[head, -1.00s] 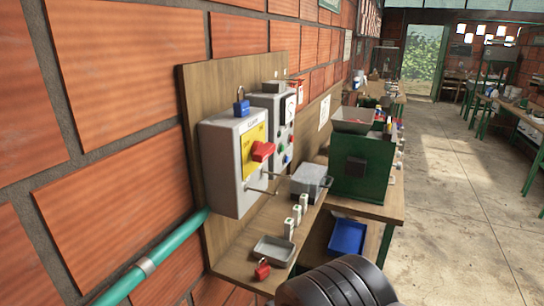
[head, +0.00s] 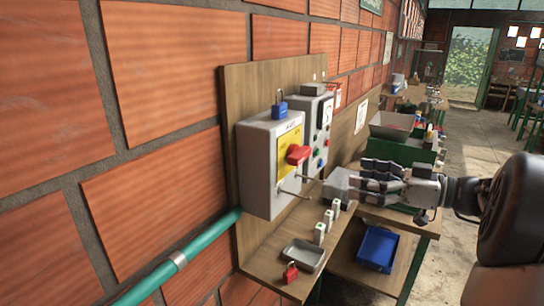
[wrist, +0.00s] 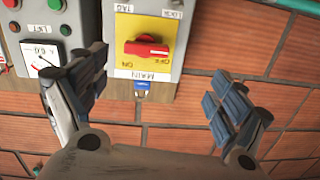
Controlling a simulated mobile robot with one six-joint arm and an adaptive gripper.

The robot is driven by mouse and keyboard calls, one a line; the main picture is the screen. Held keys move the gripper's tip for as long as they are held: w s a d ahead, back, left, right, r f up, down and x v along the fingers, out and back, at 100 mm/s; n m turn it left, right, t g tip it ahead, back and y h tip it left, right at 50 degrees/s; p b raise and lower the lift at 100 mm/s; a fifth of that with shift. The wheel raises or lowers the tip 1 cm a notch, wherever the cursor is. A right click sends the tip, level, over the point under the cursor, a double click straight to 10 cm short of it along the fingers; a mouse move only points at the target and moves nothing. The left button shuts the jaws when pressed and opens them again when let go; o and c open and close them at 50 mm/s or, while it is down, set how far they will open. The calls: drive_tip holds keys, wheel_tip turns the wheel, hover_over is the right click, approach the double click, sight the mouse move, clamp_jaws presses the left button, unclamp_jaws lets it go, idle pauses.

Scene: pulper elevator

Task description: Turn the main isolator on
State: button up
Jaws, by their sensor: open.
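The main isolator is a grey box (head: 258,165) on a wooden backboard, with a yellow plate (head: 288,152) and a red rotary handle (head: 298,154). In the wrist view the red handle (wrist: 146,48) appears upside down, lying crosswise between the ON and OFF marks; its white mark is on the OFF side. A blue padlock (head: 280,103) sits on top of the box and shows below it in the wrist view (wrist: 142,86). My gripper (head: 366,180) is open and empty, to the right of the box and apart from the handle. Its fingers (wrist: 152,88) frame the box from below in the wrist view.
A meter panel (head: 318,118) is beside the isolator. Two metal rods stick out under the handle. The shelf holds a grey tray (head: 303,254), a red padlock (head: 290,272) and small white pieces (head: 327,222). A blue tray (head: 378,247) and green machine stand right.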

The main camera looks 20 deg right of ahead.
sight(305, 156)
drive_tip(key=shift+n+t, duration=0.3)
drive_tip(key=shift+t, duration=0.3)
drive_tip(key=x, duration=0.5)
drive_tip(key=d+x, duration=0.1)
drive_tip(key=x, duration=0.4)
drive_tip(key=w+r+b+x, duration=0.1)
drive_tip(key=x, duration=0.4)
drive_tip(key=shift+w, duration=0.2)
drive_tip(key=c, duration=1.1)
